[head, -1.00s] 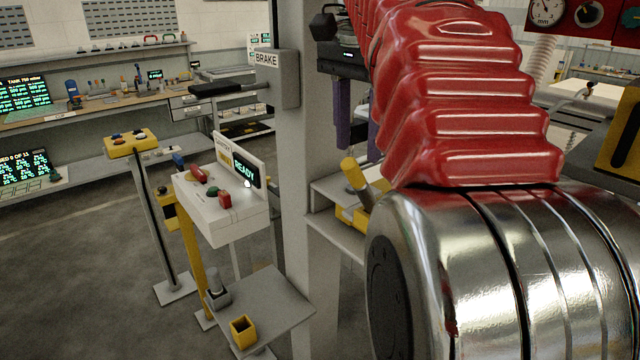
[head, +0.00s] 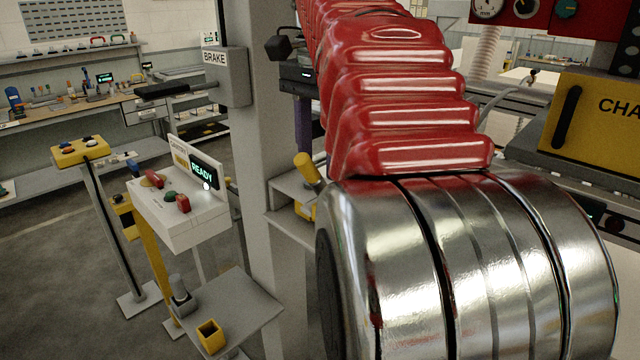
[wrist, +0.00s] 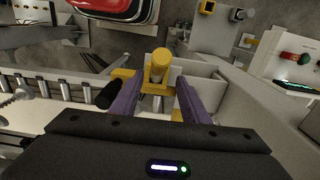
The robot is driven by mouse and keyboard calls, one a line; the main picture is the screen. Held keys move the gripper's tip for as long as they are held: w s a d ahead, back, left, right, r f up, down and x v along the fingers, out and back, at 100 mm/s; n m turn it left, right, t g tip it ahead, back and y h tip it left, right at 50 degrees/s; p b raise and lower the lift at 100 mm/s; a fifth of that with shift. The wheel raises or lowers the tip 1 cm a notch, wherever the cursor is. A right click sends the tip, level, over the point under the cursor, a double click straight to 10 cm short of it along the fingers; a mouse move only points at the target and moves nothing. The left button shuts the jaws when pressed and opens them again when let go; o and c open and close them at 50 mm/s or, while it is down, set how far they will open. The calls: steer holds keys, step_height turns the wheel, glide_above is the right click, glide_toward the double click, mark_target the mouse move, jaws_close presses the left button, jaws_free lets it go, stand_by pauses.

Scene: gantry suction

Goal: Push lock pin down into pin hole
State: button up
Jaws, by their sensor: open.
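The lock pin looks to be the yellow round-headed peg (head: 308,170), leaning a little in the head view above a pale bracket shelf. In the wrist view the yellow peg (wrist: 160,65) stands in the gap between my fingers, toward their far ends. My gripper (wrist: 158,84) is open, its two purple fingers on either side of the peg, with no clear contact. In the head view my gripper (head: 303,125) shows just above the peg, partly hidden by my red arm sleeve. The pin hole is hidden; I cannot tell how deep the peg sits.
A grey post with a BRAKE box (head: 225,75) stands left of my gripper. A white console (head: 180,215) reads READY. A small grey table (head: 235,310) holds a yellow cup (head: 210,337). A yellow case (head: 590,115) is at right. Open floor lies at left.

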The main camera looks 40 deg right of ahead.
steer(key=shift+f, duration=0.1)
steer(key=shift+s+a+f, duration=0.1)
steer(key=shift+f, duration=1.2)
steer(key=shift+s+f, duration=0.1)
steer(key=shift+f, duration=1.15)
steer(key=shift+c, duration=0.3)
jaws_close()
